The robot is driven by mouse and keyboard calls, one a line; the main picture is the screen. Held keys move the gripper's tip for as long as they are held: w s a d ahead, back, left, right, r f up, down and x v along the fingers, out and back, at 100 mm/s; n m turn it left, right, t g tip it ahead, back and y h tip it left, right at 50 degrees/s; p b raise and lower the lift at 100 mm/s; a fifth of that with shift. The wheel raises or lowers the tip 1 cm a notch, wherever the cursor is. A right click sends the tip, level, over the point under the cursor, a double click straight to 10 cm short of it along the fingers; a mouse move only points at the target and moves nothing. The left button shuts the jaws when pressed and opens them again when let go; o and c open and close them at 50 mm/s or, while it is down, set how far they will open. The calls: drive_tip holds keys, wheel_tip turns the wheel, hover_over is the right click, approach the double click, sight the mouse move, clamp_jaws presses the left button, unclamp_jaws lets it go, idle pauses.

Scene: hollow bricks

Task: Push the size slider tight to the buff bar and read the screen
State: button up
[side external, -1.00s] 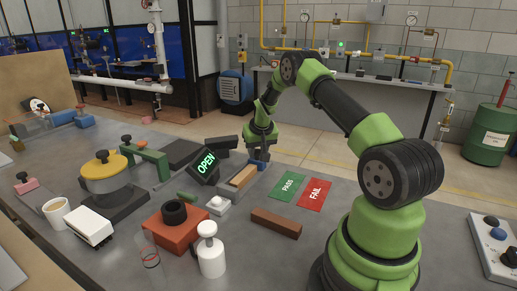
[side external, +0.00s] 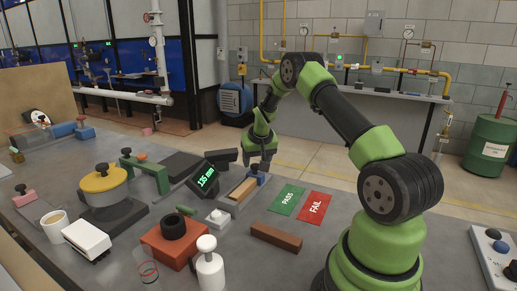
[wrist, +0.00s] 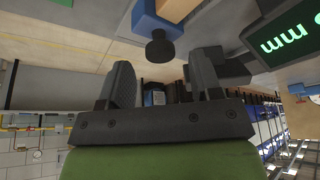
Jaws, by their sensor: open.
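The size slider, a blue block (side external: 261,177) with a black knob, sits against the far end of the buff bar (side external: 243,188). In the wrist view the blue block (wrist: 146,22), its black knob (wrist: 160,48) and the buff bar (wrist: 178,8) show at the top; no clear gap shows between block and bar. The tilted screen (side external: 206,180) reads "135 mm" in green; "mm" shows upside down in the wrist view (wrist: 288,40). My gripper (side external: 262,165) is open and empty, just above the slider; its two fingers (wrist: 163,78) stand apart.
Green PASS (side external: 288,201) and red FAIL (side external: 314,207) cards lie to the right. A dark block (side external: 226,156) stands close left of my gripper.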

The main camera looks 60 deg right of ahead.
drive_tip(key=v, duration=0.7)
drive_tip(key=shift+r, duration=0.35)
drive_tip(key=shift+s+a, duration=0.1)
drive_tip(key=s+a+r+n+t+y, duration=0.1)
drive_tip(key=s+a+r, duration=0.1)
drive_tip(key=a+r, duration=0.55)
drive_tip(key=s+a+r+n+t+y, duration=0.1)
drive_tip(key=s+a+r, duration=0.1)
drive_tip(key=a+r, duration=0.6)
drive_tip(key=s+a+n+t+y, duration=0.2)
drive_tip(key=s+a+n+y, duration=0.1)
drive_tip(key=s+a, duration=1.1)
drive_tip(key=shift+s+r, duration=0.2)
drive_tip(key=shift+s, duration=0.1)
drive_tip(key=shift+a, duration=0.1)
